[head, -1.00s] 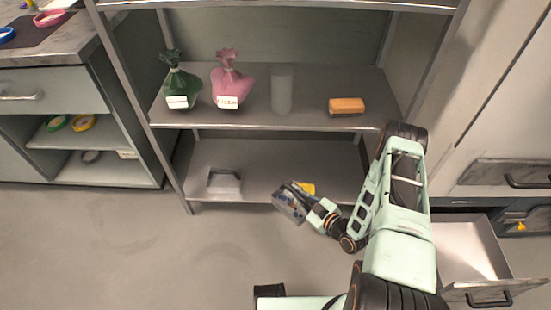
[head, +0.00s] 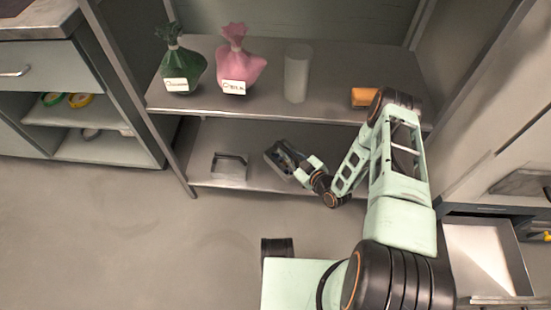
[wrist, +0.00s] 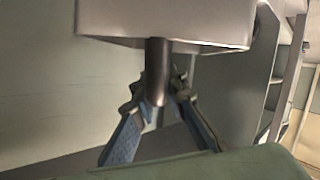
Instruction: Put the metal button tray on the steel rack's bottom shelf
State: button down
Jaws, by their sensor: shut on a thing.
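The fingertips are partly hidden.
A grey metal bracket-like piece (head: 229,167) stands left on the bottom shelf. The shelf above holds a green bag (head: 184,66), a pink bag (head: 238,68), a clear cylinder (head: 297,75) and an orange block (head: 365,97). An open drawer (head: 485,255) is at the lower right.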

aim_at(278, 160)
jog(key=w+a+f+b, duration=0.1)
jog(key=f, duration=0.1)
jog(key=w+a+f, duration=0.1)
jog(key=a+f, duration=0.1)
jog(key=w+a+f+b, duration=0.1)
jog(key=f, duration=0.1)
jog(key=shift+w+a+b, duration=0.1)
jog(key=shift+a+b, duration=0.2)
jog(key=shift+b, duration=0.05)
jog(key=f, duration=0.1)
jog(key=f+b, duration=0.1)
jog(key=f, duration=0.1)
jog(key=shift+w+a+f+b, duration=0.15)
jog(key=shift+a+f+b, duration=0.05)
jog(key=shift+f+b, duration=0.1)
jog(key=shift+r, duration=0.15)
jog(key=c, duration=1.9)
grip_release()
jog(key=shift+c, duration=0.2)
jog(key=shift+d, duration=0.1)
